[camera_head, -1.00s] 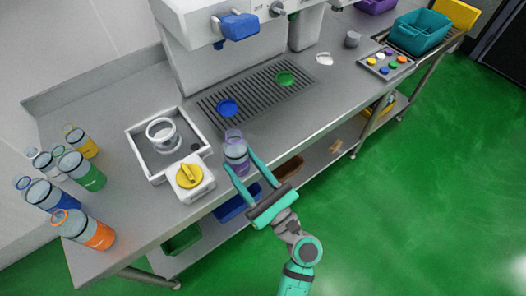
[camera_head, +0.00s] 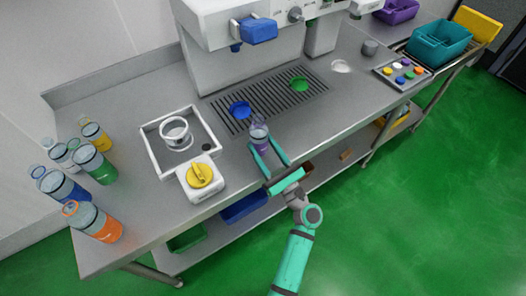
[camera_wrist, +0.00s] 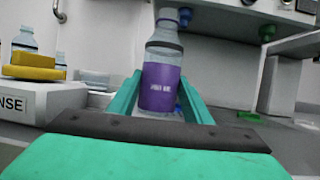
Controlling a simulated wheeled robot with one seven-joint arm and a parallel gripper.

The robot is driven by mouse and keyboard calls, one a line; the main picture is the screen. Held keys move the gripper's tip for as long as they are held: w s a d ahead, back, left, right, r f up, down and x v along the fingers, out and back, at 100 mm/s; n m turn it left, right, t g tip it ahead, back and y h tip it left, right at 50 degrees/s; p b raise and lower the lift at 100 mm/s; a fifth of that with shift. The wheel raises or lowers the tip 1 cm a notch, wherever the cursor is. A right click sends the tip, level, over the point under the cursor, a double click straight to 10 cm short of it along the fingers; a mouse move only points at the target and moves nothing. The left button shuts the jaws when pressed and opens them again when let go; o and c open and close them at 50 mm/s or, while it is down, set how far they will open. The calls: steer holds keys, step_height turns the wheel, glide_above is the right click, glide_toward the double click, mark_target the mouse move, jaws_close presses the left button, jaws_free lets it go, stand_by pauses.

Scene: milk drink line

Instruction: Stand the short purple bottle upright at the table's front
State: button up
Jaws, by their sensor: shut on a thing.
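The short purple bottle (camera_head: 260,136) is upright at the front part of the table, in front of the drip grate. In the wrist view the bottle (camera_wrist: 161,85) shows a clear top and a purple label, standing between the fingers. My gripper (camera_head: 267,154) reaches in from the table's front edge and is shut on the bottle, with teal fingers on both sides of it. The gripper also shows in the wrist view (camera_wrist: 160,100). The bottle's base seems at or close to the steel table (camera_head: 225,213); exact contact is hidden.
A white dispenser with a yellow knob (camera_head: 200,176) and a white tray with a clear cup (camera_head: 176,134) stand to the left. Several bottles stand at the far left, including an orange one (camera_head: 96,222). The drip grate (camera_head: 275,107) lies behind. The front strip to the right is free.

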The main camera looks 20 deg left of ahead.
mark_target(263, 153)
steer(key=shift+w+f, duration=0.2)
steer(key=shift+f, duration=1.55)
steer(key=shift+f, duration=0.1)
steer(key=o, duration=1.1)
steer(key=shift+w, duration=0.1)
